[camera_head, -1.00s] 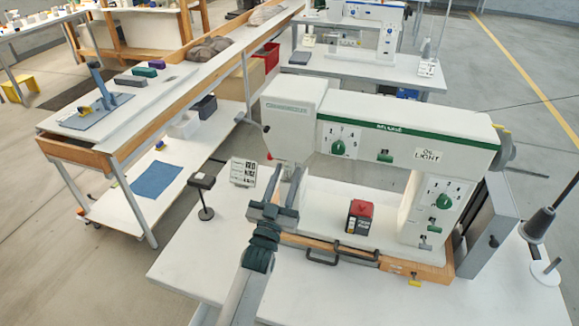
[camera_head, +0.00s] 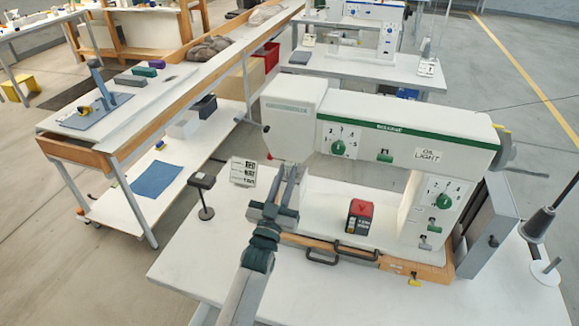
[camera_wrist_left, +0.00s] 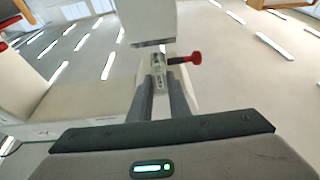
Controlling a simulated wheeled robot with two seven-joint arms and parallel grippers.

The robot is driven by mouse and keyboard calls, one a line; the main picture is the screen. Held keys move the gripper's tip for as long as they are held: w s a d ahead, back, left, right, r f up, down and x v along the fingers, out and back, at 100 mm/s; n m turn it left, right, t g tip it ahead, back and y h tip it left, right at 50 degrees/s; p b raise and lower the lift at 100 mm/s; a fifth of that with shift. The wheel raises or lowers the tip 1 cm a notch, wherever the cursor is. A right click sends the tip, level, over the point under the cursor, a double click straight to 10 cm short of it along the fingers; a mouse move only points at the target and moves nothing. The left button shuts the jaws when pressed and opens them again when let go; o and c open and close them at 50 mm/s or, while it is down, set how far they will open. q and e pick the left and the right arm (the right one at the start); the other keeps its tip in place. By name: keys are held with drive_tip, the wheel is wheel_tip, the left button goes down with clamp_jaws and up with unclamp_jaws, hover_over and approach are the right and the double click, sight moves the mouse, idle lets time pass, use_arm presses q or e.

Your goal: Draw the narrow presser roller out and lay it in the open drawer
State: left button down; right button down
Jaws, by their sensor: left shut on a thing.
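The white sewing machine (camera_head: 300,112) stands on a white table. My left gripper (camera_head: 289,172) reaches in under the machine's left head end. In the left wrist view, the gripper (camera_wrist_left: 160,82) is shut on a small metal piece (camera_wrist_left: 157,74) just below the head, seemingly the narrow presser roller. Its outline is mostly hidden by the fingers, and I cannot tell whether it is still seated. A red knob (camera_wrist_left: 192,58) sticks out to its right. My right gripper is out of view.
A red-topped black box (camera_head: 360,216) stands on the machine bed. A small black stand (camera_head: 204,196) and a lettered card (camera_head: 243,172) are left of the gripper. A thread stand (camera_head: 540,225) is at right. The table's front left (camera_head: 195,265) is clear.

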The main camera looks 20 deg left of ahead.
sight(288, 167)
use_arm(q)
drive_tip(key=shift+s+p, duration=0.3)
drive_tip(key=shift+s, duration=0.2)
idle(0.3)
drive_tip(key=shift+s, duration=0.3)
idle(0.5)
drive_tip(key=shift+s+a+p, duration=0.1)
drive_tip(key=shift+s+p, duration=0.5)
drive_tip(key=shift+s, duration=0.5)
drive_tip(key=shift+s+p, duration=0.7)
drive_tip(key=shift+s, duration=1.1)
